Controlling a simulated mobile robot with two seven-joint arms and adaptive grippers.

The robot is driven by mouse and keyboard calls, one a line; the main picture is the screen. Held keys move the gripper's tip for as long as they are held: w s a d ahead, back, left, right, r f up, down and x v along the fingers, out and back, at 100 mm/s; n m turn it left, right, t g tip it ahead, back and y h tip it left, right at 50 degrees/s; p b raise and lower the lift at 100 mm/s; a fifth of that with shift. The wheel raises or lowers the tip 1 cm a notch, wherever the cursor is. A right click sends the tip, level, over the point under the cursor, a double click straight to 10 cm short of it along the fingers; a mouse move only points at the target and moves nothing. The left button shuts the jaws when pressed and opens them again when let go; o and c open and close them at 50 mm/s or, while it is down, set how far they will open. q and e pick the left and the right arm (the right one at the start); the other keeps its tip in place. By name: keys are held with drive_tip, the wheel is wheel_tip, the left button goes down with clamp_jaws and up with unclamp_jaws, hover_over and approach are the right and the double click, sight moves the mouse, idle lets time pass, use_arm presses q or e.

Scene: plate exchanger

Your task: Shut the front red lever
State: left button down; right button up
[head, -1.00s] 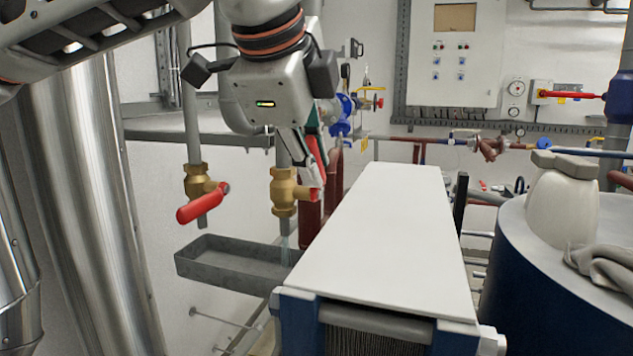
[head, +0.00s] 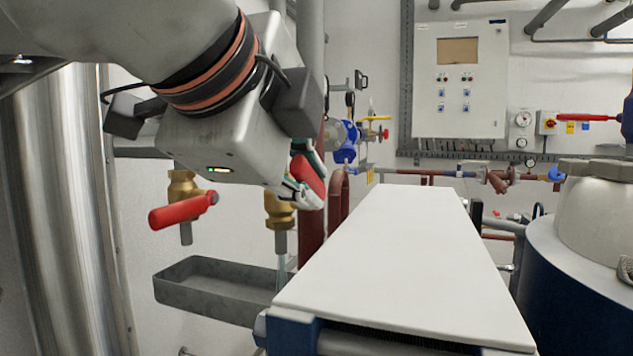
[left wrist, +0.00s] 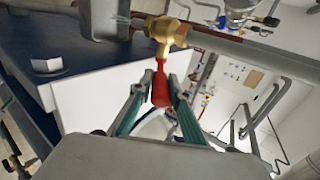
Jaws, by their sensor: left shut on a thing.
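Two brass valves hang from pipes at the left in the head view. The left valve (head: 182,187) has a red lever (head: 183,210) that lies nearly level and is free. The right valve (head: 279,213) has a red lever (head: 308,176) that stands up at a slant, partly hidden by my left gripper (head: 306,180). That gripper is shut on this lever. In the left wrist view the lever (left wrist: 160,86) hangs from its brass valve (left wrist: 166,32), between the two green-edged fingers (left wrist: 158,105). My right gripper is not in view.
A grey tray (head: 215,296) is below the valves, with a thin, pale stream falling into it under the right valve. The long white-topped exchanger (head: 405,260) stands close to the right. Dark red pipes (head: 338,200) rise behind the gripper.

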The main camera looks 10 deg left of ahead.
use_arm(q)
drive_tip(key=shift+f, duration=0.25)
drive_tip(key=c, duration=1.9)
unclamp_jaws()
drive_tip(key=shift+s, duration=0.1)
drive_tip(key=shift+r, duration=0.15)
wheel_tip(320, 180, up, 10)
drive_tip(key=shift+r, duration=0.1)
drive_tip(key=shift+r, duration=0.15)
